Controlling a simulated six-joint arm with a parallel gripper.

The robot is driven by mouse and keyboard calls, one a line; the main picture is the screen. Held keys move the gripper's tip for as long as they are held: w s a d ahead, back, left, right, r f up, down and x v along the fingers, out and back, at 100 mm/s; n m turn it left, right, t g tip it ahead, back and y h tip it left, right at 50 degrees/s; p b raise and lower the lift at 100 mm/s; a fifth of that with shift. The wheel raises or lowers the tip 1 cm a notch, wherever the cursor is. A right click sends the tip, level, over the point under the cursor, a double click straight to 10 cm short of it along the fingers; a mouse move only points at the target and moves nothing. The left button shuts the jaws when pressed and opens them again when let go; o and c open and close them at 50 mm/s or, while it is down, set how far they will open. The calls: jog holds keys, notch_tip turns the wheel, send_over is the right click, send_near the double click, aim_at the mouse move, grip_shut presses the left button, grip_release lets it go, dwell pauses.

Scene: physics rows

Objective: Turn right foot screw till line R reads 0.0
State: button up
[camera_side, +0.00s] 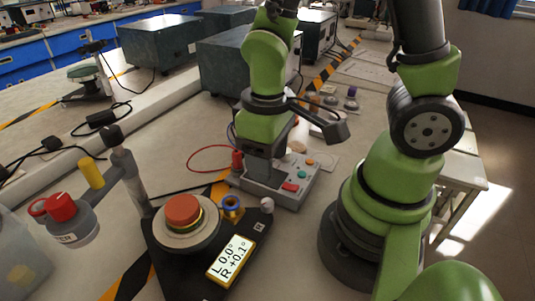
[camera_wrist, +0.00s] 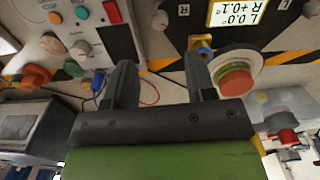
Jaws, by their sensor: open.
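The black levelling base (camera_side: 165,258) carries an orange-red cap on a pale round disc (camera_side: 184,217). Its screen (camera_side: 230,261) reads L 0.0° and R +0.1°; it shows upside down at the top of the wrist view (camera_wrist: 238,12). A small pale knob (camera_side: 267,204), the right foot screw, stands at the base's right corner beside a small label. It also shows in the wrist view (camera_wrist: 160,18). My gripper (camera_wrist: 160,62) is open, its fingers apart with nothing visible between them. In the wrist view the knob lies beyond the fingertips, not touching them.
A blue-and-yellow ring piece (camera_side: 231,204) is close to the knob. A grey control box (camera_side: 285,185) with coloured buttons stands behind the base. A red-capped round device (camera_side: 65,212) is at left. Cables and striped tape cross the bench.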

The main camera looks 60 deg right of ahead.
aim_at(267, 202)
jog(key=shift+f+m, duration=4.6)
jog(key=shift+f, duration=0.4)
jog(key=shift+c, duration=0.5)
jog(key=c, duration=0.8)
jog(key=shift+n, duration=1.6)
jog(key=shift+c, duration=0.2)
